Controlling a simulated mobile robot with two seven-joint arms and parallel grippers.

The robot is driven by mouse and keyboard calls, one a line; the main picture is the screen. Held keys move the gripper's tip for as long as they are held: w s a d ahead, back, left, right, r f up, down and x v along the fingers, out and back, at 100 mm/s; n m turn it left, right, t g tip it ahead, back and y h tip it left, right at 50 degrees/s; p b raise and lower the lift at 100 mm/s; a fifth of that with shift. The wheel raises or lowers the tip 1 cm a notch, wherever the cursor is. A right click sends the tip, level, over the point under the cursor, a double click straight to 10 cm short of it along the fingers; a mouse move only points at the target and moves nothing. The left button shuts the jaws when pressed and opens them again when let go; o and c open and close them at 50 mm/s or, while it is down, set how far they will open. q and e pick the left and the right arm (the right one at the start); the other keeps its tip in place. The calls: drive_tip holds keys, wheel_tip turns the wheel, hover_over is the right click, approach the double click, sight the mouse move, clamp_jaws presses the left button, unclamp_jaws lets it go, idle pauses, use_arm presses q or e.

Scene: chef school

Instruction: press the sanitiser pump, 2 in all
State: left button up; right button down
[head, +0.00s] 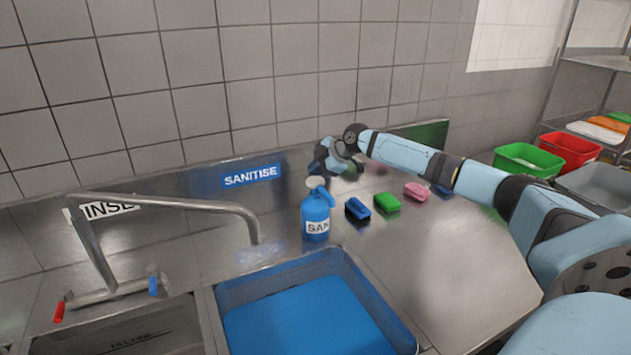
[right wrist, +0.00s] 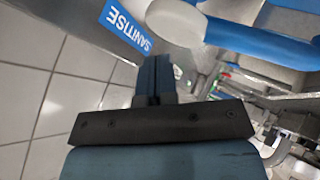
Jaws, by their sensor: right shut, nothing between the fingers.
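The sanitiser bottle (head: 316,222) is blue with a white label and stands upright on the steel counter behind the blue basin. Its pump has a pale round top (head: 315,182) and a blue spout pointing right. My right gripper (head: 319,165) is just above and behind the pump in the head view. In the right wrist view the gripper's fingers (right wrist: 154,78) are shut and empty. The white pump top (right wrist: 176,21) and blue spout (right wrist: 262,44) show close beyond the fingertips there. I see no contact between fingers and pump. My left gripper is out of view.
Blue, green and pink blocks (head: 387,203) lie right of the bottle. A basin of blue liquid (head: 377,292) is in front, with a bent tap (head: 170,202) to its left. The tiled wall (head: 250,80) closes the back. Green and red tubs (head: 567,151) stand at far right.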

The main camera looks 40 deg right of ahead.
sight(312, 181)
drive_tip(key=shift+f, duration=0.1)
drive_tip(key=shift+f, duration=0.35)
drive_tip(key=shift+f+b, duration=0.85)
drive_tip(key=shift+f, duration=0.25)
idle(1.0)
drive_tip(key=shift+r, duration=0.1)
drive_tip(key=shift+r+p, duration=0.85)
drive_tip(key=shift+r, duration=0.5)
drive_tip(key=shift+r+p, duration=1.6)
drive_tip(key=shift+r, duration=0.95)
